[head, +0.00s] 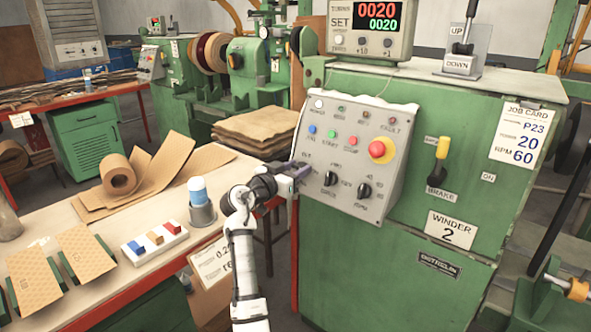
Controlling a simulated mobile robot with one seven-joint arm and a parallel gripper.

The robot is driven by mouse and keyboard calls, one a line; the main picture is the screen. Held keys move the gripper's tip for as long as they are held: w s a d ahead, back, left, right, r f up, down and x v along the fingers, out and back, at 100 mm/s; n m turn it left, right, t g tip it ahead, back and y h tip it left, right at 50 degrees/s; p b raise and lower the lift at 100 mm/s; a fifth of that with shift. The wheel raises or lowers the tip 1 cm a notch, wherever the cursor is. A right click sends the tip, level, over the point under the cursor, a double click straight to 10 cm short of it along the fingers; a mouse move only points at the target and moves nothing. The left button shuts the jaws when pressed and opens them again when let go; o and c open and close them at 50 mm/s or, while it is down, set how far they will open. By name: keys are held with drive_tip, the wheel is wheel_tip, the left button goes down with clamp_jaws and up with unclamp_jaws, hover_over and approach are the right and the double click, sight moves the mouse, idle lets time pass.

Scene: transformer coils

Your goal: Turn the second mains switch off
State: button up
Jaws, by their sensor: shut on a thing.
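The grey control panel (352,112) is on the front of the green cabinet marked WINDER 2. My gripper (300,170) reaches the panel's lower left corner and is shut on a switch there, at the left end of the row of rotary knobs. The gripper hides that switch almost wholly, so how far it is turned cannot be told. I take it for the mains switch by its place; its label is too small to read. Two black rotary knobs, a middle one (330,178) and a right one (364,190), stand to its right, clear of the gripper.
A red emergency button (380,150) on a yellow base and small coloured buttons sit above the knobs. A brake lever (438,162) with a yellow handle is farther right.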

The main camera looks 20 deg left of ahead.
drive_tip(key=shift+r+n+p, duration=0.1)
drive_tip(key=shift+n+p, duration=0.2)
drive_tip(key=shift+n, duration=0.1)
drive_tip(key=n+y+p, duration=0.1)
drive_tip(key=n+p, duration=0.1)
drive_tip(key=n, duration=0.1)
drive_tip(key=n+y+p, duration=0.1)
drive_tip(key=n+p, duration=0.1)
drive_tip(key=shift+d+r+n+y, duration=0.15)
drive_tip(key=shift+r+n+y, duration=0.05)
drive_tip(key=shift+n+y, duration=0.2)
drive_tip(key=n+y+p, duration=0.1)
drive_tip(key=n+p, duration=0.2)
drive_tip(key=p, duration=0.1)
drive_tip(key=n+y+p, duration=0.1)
drive_tip(key=n+p, duration=0.2)
drive_tip(key=p, duration=0.1)
drive_tip(key=shift+r+g+y, duration=0.15)
drive_tip(key=shift+g+y, duration=0.15)
drive_tip(key=n+g+y+p, duration=0.1)
drive_tip(key=n+p, duration=0.3)
drive_tip(key=p, duration=0.1)
drive_tip(key=shift+f+n+g+y+p, duration=0.2)
drive_tip(key=shift+n+g+p, duration=0.2)
drive_tip(key=shift+n, duration=0.65)
drive_tip(key=shift+f+n+g+y+p, duration=0.1)
drive_tip(key=shift+n+g+y+p, duration=0.25)
drive_tip(key=shift+n, duration=0.7)
drive_tip(key=o, duration=1)
